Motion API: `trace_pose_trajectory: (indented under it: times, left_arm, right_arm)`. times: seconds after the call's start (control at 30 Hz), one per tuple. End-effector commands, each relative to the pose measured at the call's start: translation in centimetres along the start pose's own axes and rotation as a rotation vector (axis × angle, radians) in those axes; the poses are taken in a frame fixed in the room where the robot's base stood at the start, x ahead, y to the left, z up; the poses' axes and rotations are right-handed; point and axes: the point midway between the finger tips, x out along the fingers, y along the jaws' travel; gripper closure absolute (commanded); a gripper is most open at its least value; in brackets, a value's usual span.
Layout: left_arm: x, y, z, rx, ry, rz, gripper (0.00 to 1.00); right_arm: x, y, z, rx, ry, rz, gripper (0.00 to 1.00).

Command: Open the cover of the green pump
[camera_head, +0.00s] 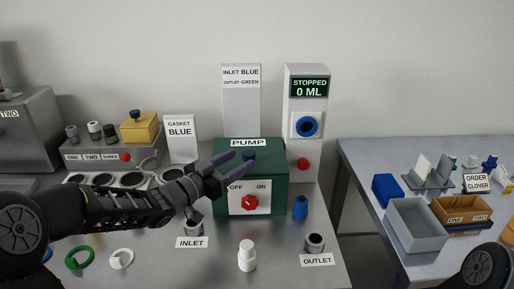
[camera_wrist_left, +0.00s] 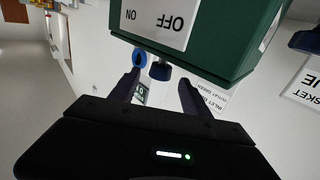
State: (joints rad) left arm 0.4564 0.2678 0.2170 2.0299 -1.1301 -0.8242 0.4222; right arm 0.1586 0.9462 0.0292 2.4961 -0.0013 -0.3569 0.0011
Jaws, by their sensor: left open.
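The green pump (camera_head: 281,190) is a box on the bench, its cover shut, with a PUMP label and an OFF/ON panel with a red dial (camera_head: 250,203). In the left wrist view the green pump (camera_wrist_left: 232,40) appears upside down, with a dark blue knob (camera_wrist_left: 160,71) on its cover. My left gripper (camera_head: 243,159) is open at the top of the pump, by the knob. In the left wrist view its fingers (camera_wrist_left: 159,80) stand apart, with the knob between their tips in the picture; contact is not visible. My right gripper is not in view.
An INLET port (camera_head: 193,228), a white bottle (camera_head: 247,257), a blue part (camera_head: 300,208) and an OUTLET port (camera_head: 315,243) stand in front. A display tower (camera_head: 306,140) reading STOPPED 0 ML stands behind right. A gasket sign (camera_head: 181,140) is behind left. A second table (camera_head: 385,155) holds bins.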

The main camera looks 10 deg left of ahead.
Motion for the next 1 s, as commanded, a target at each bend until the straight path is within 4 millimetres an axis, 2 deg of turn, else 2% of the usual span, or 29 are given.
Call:
trace_pose_trajectory:
  times: [0.27,0.53,0.7,1.0]
  left_arm:
    - [1.4,0.0,0.0,-0.001,0.0,0.001,0.45]
    - [5.5,0.1,-0.1,-0.001,0.001,0.002,0.45]
    - [7.4,0.0,-0.1,-0.001,0.001,0.0,0.45]
    - [7.8,0.0,0.0,0.0,0.0,-0.001,0.45]
  right_arm:
    - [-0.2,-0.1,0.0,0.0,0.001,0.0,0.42]
    - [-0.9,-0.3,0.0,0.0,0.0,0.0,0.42]
    - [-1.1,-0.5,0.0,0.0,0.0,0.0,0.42]
    - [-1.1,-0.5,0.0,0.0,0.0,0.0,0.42]
